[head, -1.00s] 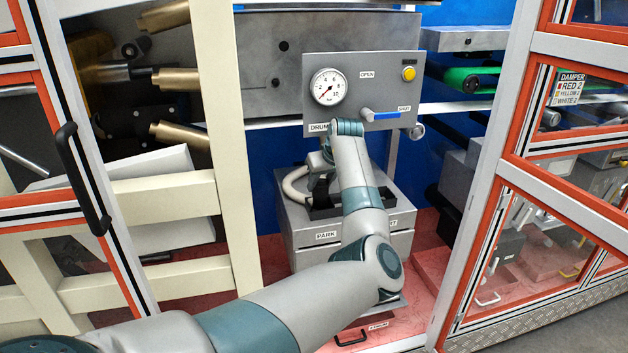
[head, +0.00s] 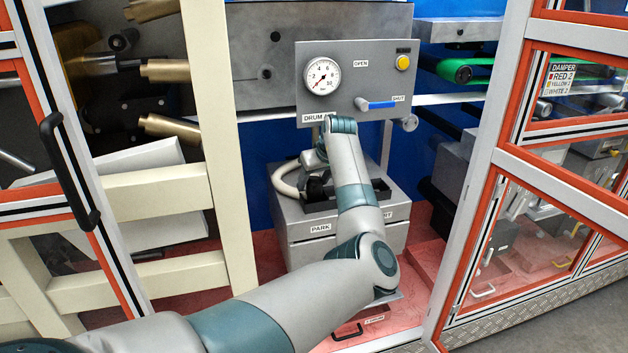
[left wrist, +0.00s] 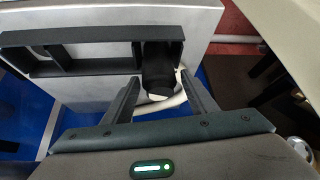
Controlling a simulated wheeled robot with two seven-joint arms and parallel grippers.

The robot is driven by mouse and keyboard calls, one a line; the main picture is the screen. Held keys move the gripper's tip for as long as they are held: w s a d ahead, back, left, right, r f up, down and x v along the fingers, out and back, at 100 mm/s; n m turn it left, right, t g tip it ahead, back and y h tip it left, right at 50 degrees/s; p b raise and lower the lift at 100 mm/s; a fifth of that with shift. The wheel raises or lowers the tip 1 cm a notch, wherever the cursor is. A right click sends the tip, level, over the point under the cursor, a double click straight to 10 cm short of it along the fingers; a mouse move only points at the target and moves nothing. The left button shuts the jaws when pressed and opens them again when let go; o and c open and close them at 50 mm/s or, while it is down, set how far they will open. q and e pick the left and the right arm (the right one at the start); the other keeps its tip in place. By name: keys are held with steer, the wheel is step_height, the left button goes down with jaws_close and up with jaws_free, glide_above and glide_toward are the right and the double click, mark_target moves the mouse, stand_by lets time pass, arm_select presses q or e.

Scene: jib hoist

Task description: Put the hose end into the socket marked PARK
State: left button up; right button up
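The hose is a pale tube (head: 284,178) looping at the left of a grey box (head: 300,222). Its dark hose end (left wrist: 160,62) is at one end of a black tray (left wrist: 85,69) on the box; how deep it sits I cannot tell. The label PARK (head: 320,228) is on the box front, below the tray's left end in the head view. Another label to its right is mostly hidden by my arm. My left gripper (left wrist: 160,78) is open, its fingers either side of the hose end with small gaps. My right gripper is not in view.
A panel with a gauge (head: 322,76), a yellow button (head: 403,62) and a blue lever (head: 382,105) is above the box. A cream post (head: 222,150) stands left and a red-framed door (head: 480,180) right. Red floor (head: 415,235) shows beside the box.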

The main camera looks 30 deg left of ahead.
arm_select(q)
steer(key=shift+r, duration=0.2)
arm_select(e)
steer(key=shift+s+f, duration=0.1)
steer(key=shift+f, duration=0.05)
arm_select(q)
steer(key=shift+d+r, duration=0.15)
steer(key=shift+r, duration=0.1)
steer(key=v, duration=0.2)
steer(key=b+v, duration=0.1)
steer(key=v, duration=0.1)
steer(key=shift+s+d+r, duration=0.1)
steer(key=shift+s+d, duration=0.15)
steer(key=shift+d, duration=0.2)
steer(key=s+d+b, duration=0.2)
steer(key=s+d, duration=0.3)
steer(key=d, duration=0.4)
steer(key=shift+s+d, duration=0.3)
steer(key=shift+s, duration=0.1)
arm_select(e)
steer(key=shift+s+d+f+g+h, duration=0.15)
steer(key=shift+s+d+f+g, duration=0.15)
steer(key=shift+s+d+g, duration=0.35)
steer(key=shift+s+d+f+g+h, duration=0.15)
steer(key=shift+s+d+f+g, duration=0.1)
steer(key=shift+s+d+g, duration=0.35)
arm_select(q)
steer(key=shift+r, duration=0.1)
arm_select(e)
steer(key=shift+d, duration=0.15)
